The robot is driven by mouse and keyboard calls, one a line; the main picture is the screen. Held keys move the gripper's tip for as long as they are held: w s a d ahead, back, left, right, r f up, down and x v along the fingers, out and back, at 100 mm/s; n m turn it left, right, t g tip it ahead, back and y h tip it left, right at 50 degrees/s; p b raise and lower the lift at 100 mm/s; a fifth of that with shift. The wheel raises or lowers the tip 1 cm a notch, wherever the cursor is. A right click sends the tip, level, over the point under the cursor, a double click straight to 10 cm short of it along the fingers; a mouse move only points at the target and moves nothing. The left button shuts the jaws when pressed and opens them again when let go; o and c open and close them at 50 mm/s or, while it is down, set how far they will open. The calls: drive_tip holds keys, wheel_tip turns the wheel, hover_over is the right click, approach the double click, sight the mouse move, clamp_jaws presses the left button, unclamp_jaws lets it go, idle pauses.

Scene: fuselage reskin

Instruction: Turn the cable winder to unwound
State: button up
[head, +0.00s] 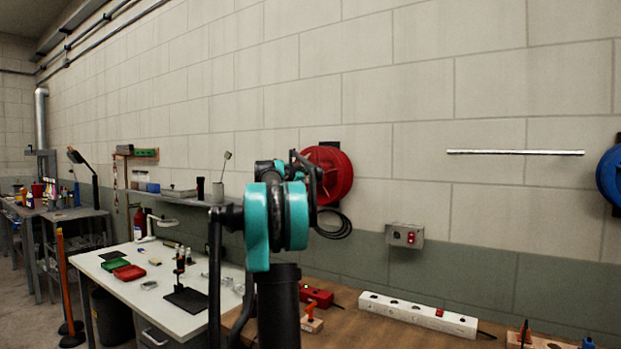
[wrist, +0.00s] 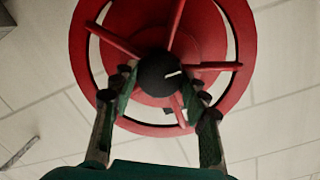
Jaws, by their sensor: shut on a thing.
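The red cable winder (head: 341,170) is mounted on the wall in the middle of the head view, partly hidden behind my arm. In the wrist view the red winder (wrist: 229,80) fills the upper middle, with a rim, spokes and a black central knob (wrist: 157,73) bearing a white mark. My gripper (wrist: 162,84) is in front of the winder, one finger on each side of the knob, shut on it. In the head view my gripper (head: 306,170) is at the winder's left side; its finger contact is hidden there. A loop of black cable (head: 338,228) hangs below the winder.
A blue reel (head: 611,176) is at the right edge. A grey box with a red button (head: 405,235) is on the wall. A white power strip (head: 418,314) and a red item (head: 317,297) lie on the wooden bench below. A white table (head: 110,258) stands left.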

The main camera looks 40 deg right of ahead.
drive_tip(key=o, duration=1.2)
drive_tip(key=shift+c, duration=0.2)
drive_tip(key=v, duration=1.2)
